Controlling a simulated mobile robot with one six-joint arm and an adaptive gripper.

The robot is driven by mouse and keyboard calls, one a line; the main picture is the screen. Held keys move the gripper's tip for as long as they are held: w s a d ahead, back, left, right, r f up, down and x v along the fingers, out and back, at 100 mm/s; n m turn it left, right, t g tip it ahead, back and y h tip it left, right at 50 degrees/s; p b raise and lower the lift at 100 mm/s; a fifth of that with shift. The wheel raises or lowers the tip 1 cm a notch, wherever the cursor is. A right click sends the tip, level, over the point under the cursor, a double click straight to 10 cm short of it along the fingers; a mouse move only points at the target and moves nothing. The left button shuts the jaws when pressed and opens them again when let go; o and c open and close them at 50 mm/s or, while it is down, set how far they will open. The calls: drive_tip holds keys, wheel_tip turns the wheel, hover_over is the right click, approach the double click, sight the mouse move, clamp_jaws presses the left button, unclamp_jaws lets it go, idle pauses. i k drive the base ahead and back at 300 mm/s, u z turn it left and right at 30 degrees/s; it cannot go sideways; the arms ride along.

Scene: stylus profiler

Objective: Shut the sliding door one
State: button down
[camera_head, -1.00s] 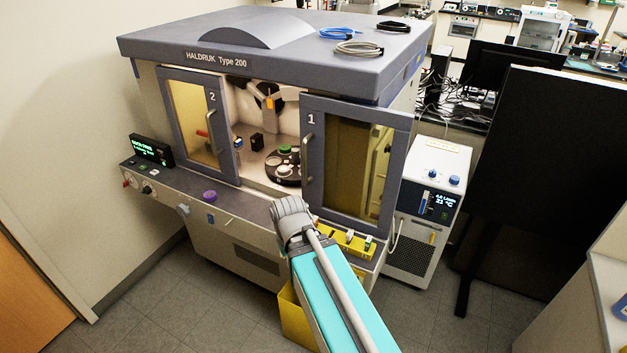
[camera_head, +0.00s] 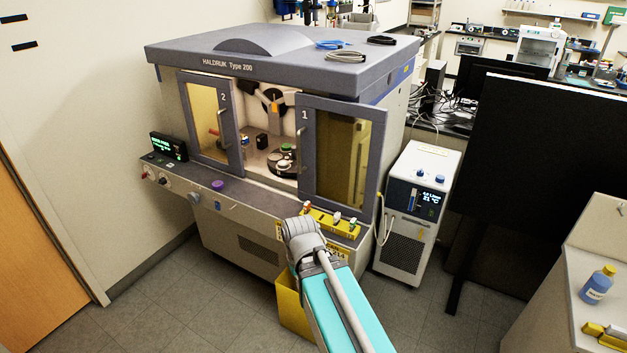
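Sliding door one (camera_head: 341,151) is a grey-framed door with a dark yellowish window, marked "1", on the right of the machine front. Its vertical handle (camera_head: 302,143) is on its left edge. Sliding door two (camera_head: 207,117), marked "2", is on the left. A gap between the two doors shows the lit chamber inside. My arm reaches up from the bottom of the view towards the machine front, below door one. My gripper's fingers are hidden behind the arm's grey wrist, so I see no contact with the handle.
A yellow rack (camera_head: 333,222) with small items sits on the front ledge under door one. A yellow bin (camera_head: 290,303) stands on the floor beside my arm. A white chiller unit (camera_head: 415,213) is right of the machine, and a black panel (camera_head: 540,190) stands further right.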

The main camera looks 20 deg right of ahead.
sight(307, 104)
drive_tip(key=k, duration=1.25)
drive_tip(key=z, duration=0.45)
drive_tip(key=i, duration=1.45)
drive_tip(key=u, duration=0.05)
